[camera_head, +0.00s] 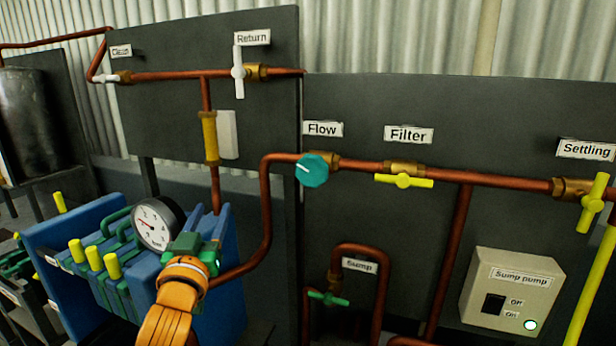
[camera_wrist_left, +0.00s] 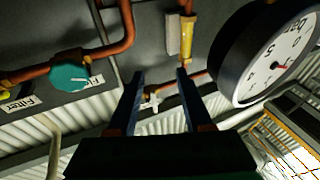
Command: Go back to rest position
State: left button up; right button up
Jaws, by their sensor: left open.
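My left arm comes up from the bottom in orange and ends in a green wrist piece and my left gripper (camera_head: 215,224). It stands in front of the blue machine block, just right of the round pressure gauge (camera_head: 158,223). In the left wrist view, the two dark fingers of this gripper (camera_wrist_left: 155,78) are spread apart with nothing held between them. The gauge also shows there (camera_wrist_left: 275,55), large and close beside the fingers. My right gripper is not in view.
Behind stand dark panels with copper pipes. A teal Flow knob (camera_head: 312,170), a yellow Filter valve (camera_head: 404,181), a white Return handle (camera_head: 239,72) and a yellow Settling handle (camera_head: 592,203) stick out. A beige sump pump box (camera_head: 509,290) has a lit lamp. Yellow-topped green levers (camera_head: 94,258) stand left.

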pick_arm(q)
jog(key=s+f+g, duration=0.3)
jog(key=s+f, duration=0.1)
jog(key=f, duration=0.5)
jog(key=s+f+g, duration=0.3)
jog(key=s+f, duration=0.1)
jog(key=f, duration=0.4)
jog(key=s+f+g, duration=0.3)
jog(key=s+f, duration=0.1)
jog(key=f, duration=0.5)
jog(key=s+f+m+g, duration=0.1)
jog(key=s+f+g, duration=0.25)
jog(key=s, duration=0.35)
jog(key=s+d+f+m+g+h, duration=0.15)
jog(key=s+f, duration=0.25)
jog(key=s, duration=0.4)
jog(key=s+f+g+y, duration=0.1)
jog(key=s+f+g, duration=0.2)
jog(key=s, duration=0.4)
notch_tip(320, 180, down, 15)
jog(key=g, duration=0.1)
jog(key=s+a+f+g, duration=0.1)
jog(key=s+a+f, duration=0.1)
jog(key=s+f, duration=1)
jog(key=shift+s+a+f+g, duration=0.2)
jog(key=shift+s+g, duration=0.1)
jog(key=shift+s, duration=0.55)
jog(key=shift+m, duration=0.25)
